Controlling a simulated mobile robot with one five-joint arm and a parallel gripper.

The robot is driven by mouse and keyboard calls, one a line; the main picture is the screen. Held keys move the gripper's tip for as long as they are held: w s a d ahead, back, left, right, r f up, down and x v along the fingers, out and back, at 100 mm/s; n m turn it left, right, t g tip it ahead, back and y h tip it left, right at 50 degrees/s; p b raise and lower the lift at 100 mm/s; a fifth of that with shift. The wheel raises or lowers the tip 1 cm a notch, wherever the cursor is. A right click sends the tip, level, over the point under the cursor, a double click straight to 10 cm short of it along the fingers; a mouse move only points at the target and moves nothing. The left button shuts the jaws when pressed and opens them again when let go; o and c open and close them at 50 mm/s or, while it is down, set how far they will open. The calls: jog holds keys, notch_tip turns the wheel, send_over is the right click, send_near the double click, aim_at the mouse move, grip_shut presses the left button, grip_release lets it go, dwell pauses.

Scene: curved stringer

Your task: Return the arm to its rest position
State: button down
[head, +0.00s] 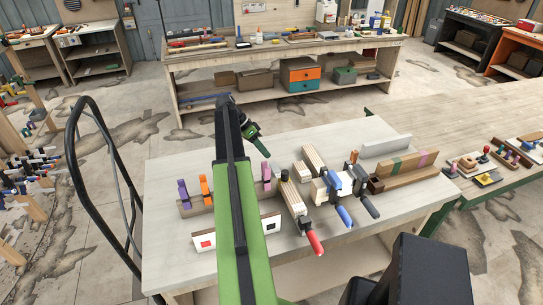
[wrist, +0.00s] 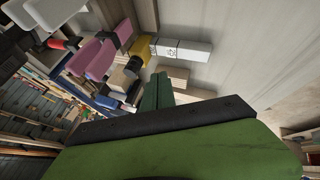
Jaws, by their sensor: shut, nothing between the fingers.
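My arm (head: 238,200) reaches up and forward across the pale workbench (head: 165,235). Its far end bends down to my gripper (head: 263,151), which hangs above the back part of that bench. In the wrist view my green gripper fingers (wrist: 157,92) lie side by side, shut with nothing between them. The arm hides part of the bench middle.
A black curved rail (head: 74,170) stands left. The bench's front left is bare.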

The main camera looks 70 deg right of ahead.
jog(key=p+v, duration=0.2)
jog(key=v, duration=0.3)
jog(key=shift+w+r+p, duration=0.1)
jog(key=shift+r+p, duration=0.05)
jog(key=shift+p, duration=0.15)
jog(key=w+a+f+n+t+b, duration=0.25)
jog(key=w+a+n, duration=0.35)
jog(key=a, duration=0.5)
jog(key=w+a+f+n+t+h+b, duration=0.1)
jog(key=w+a+f+n, duration=0.2)
jog(key=w+a, duration=0.65)
jog(key=w+a+f+n+t+b, duration=0.1)
jog(key=w+a+f+n+b, duration=0.15)
jog(key=w+a+n, duration=0.65)
jog(key=a+f+n+t+b, duration=0.1)
jog(key=a+f+n, duration=0.1)
jog(key=a, duration=1)
jog(key=a+f+n+t+y+b, duration=0.1)
jog(key=a+n, duration=0.2)
jog(key=a, duration=0.8)
jog(key=a+f+n+t, duration=0.1)
jog(key=a+f+n, duration=0.1)
jog(key=a, duration=1)
jog(key=shift+s+a+f+n+y+b, duration=0.3)
jog(key=shift+s+n+y+b, duration=0.05)
jog(key=shift+n+y+b, duration=0.05)
